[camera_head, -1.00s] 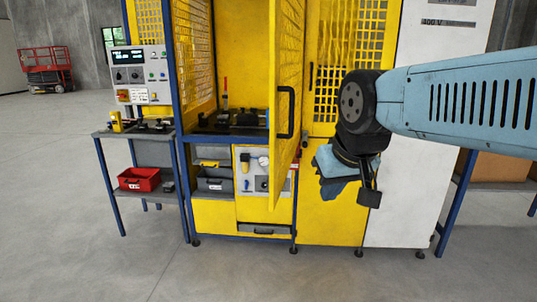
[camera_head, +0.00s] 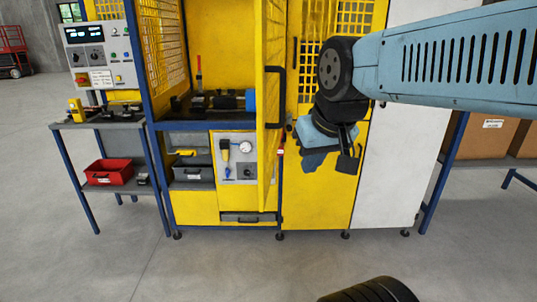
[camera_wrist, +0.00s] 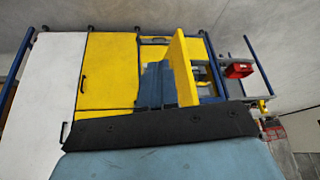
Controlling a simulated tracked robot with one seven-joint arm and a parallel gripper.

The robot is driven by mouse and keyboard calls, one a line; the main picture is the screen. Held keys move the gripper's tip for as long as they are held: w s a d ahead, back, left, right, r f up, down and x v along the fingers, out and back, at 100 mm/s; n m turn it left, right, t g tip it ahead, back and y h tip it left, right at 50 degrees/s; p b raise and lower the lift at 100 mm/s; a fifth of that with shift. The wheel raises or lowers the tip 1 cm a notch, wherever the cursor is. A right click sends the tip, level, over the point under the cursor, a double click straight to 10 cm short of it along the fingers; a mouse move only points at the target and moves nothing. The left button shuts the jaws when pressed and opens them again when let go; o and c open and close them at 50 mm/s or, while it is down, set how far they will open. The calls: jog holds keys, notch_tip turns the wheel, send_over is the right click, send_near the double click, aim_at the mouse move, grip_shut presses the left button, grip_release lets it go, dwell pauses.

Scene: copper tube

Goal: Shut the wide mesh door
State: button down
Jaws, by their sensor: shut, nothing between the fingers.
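The wide mesh door (camera_head: 268,115) is yellow and stands open, swung out from the front of the yellow machine. I see it nearly edge-on. Its black handle (camera_head: 276,98) is on the side facing my arm. The door also shows in the wrist view (camera_wrist: 184,68) as a yellow panel beside the fingers. My gripper (camera_head: 314,160) is shut and empty, to the right of the door with a visible gap in the head view. Its blue-grey fingers also show in the wrist view (camera_wrist: 156,82). Its wrist hides part of the yellow panels behind.
Inside the open bay is a dark fixture with a blue cylinder (camera_head: 250,100). A white cabinet (camera_head: 397,165) stands right of the yellow panels. A side table (camera_head: 100,125) with a red bin (camera_head: 108,172) and a control box (camera_head: 102,55) stand left.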

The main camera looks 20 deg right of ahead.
jog(key=w+d+f+m+g+y, duration=0.1)
jog(key=w+d+m+y, duration=0.25)
jog(key=w+d, duration=0.35)
jog(key=w+d+f+m+y, duration=0.15)
jog(key=w+d+y, duration=0.3)
jog(key=w, duration=0.45)
send_near(267, 161)
notch_tip(267, 161, down, 5)
jog(key=w+a, duration=0.2)
jog(key=shift+w+a+r, duration=0.15)
jog(key=shift+w+a, duration=0.05)
jog(key=shift+a, duration=0.55)
jog(key=shift+a, duration=0.15)
